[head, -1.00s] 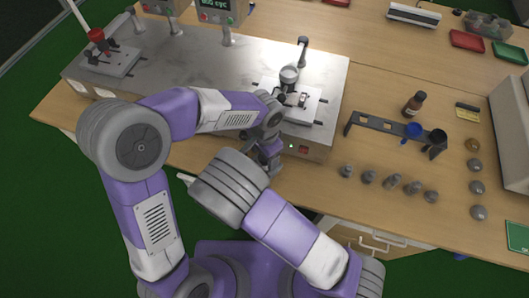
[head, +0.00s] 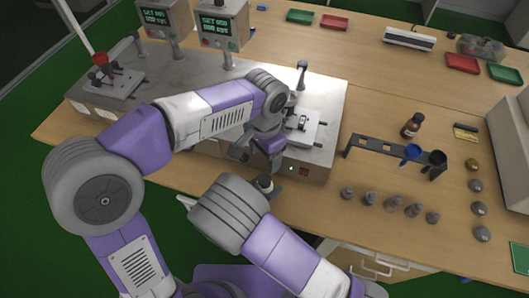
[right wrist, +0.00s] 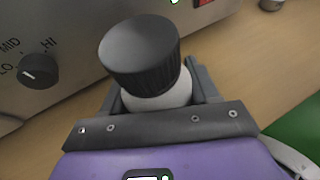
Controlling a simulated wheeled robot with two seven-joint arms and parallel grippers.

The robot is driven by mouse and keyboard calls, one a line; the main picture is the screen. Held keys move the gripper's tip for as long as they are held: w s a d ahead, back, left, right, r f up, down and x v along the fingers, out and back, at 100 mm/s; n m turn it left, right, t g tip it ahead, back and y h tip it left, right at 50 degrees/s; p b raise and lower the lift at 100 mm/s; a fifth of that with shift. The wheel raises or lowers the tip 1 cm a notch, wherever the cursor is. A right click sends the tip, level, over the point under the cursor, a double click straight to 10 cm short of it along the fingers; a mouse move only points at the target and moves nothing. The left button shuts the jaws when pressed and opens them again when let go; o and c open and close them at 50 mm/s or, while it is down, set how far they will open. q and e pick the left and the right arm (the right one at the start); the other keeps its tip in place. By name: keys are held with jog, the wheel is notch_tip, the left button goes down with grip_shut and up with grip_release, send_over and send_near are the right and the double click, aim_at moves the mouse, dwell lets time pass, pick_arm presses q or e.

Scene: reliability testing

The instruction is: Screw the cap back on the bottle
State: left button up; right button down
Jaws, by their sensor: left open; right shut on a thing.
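My right gripper (right wrist: 160,110) is shut on a pale bottle (right wrist: 160,97), seen in the right wrist view between its jaws. A black ribbed cap (right wrist: 140,52) sits on top of the bottle and hides its neck. I cannot tell how tightly it is screwed. In the head view the bottle and right gripper (head: 266,187) are small, in front of the metal machine. My left gripper (head: 275,162) is open and empty just above and behind the bottle, apart from the cap. Its fingers are partly hidden by its own wrist.
The metal test machine (head: 190,95) stands close behind both grippers; its panel knob (right wrist: 40,70) shows at left in the right wrist view. A dark rack (head: 375,147), a brown bottle (head: 412,126) and several small metal weights (head: 370,199) stand on the table to the right.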

jog(key=shift+c, duration=1)
grip_release()
jog(key=p+v, duration=0.1)
jog(key=v, duration=0.6)
jog(key=shift+s+a+r+p, duration=0.1)
jog(key=shift+s+a+p, duration=0.1)
jog(key=shift+p, duration=0.15)
